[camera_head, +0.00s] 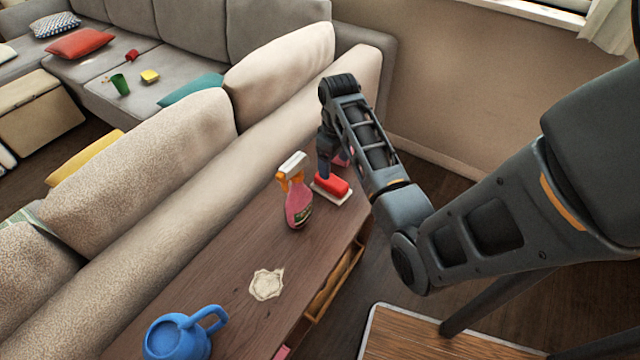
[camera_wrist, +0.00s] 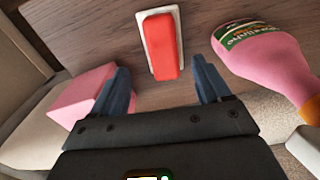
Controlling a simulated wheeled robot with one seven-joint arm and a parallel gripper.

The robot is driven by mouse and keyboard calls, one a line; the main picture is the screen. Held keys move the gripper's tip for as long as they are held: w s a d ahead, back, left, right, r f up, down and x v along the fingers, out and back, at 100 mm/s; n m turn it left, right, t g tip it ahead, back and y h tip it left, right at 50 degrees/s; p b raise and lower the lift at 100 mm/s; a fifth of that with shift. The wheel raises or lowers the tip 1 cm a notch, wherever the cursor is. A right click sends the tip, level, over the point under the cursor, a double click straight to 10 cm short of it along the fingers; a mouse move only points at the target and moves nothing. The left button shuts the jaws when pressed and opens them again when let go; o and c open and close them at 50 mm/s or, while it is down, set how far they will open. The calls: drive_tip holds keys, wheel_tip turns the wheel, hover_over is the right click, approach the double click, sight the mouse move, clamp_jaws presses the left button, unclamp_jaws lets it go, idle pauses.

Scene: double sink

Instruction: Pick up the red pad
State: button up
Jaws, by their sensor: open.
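The red pad (camera_head: 331,184) lies on the wooden console table behind the sofa, with a pale base under its red top. In the wrist view the red pad (camera_wrist: 162,46) is ahead of and between my fingers, apart from both. My gripper (camera_wrist: 163,84) is open and empty. In the head view my gripper (camera_head: 326,160) hangs over the table close to the pad, partly hidden by my own arm.
A pink spray bottle (camera_head: 297,195) stands just left of the pad; it also shows at right in the wrist view (camera_wrist: 265,55). A pink block (camera_wrist: 82,97) is beside my left finger. A blue watering can (camera_head: 183,335) and pale stain (camera_head: 267,284) are nearer on the table.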

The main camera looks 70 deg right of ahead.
sight(331, 179)
drive_tip(key=shift+w+d+r, duration=0.1)
drive_tip(key=shift+d, duration=0.15)
drive_tip(key=shift+w+f, duration=0.2)
drive_tip(key=shift+f, duration=0.1)
drive_tip(key=f, duration=0.7)
drive_tip(key=shift+a+f, duration=0.1)
drive_tip(key=shift+a, duration=0.25)
drive_tip(key=shift+c, duration=0.2)
drive_tip(key=c, duration=1)
wheel_tip(331, 179, up, 10)
drive_tip(key=shift+r, duration=0.1)
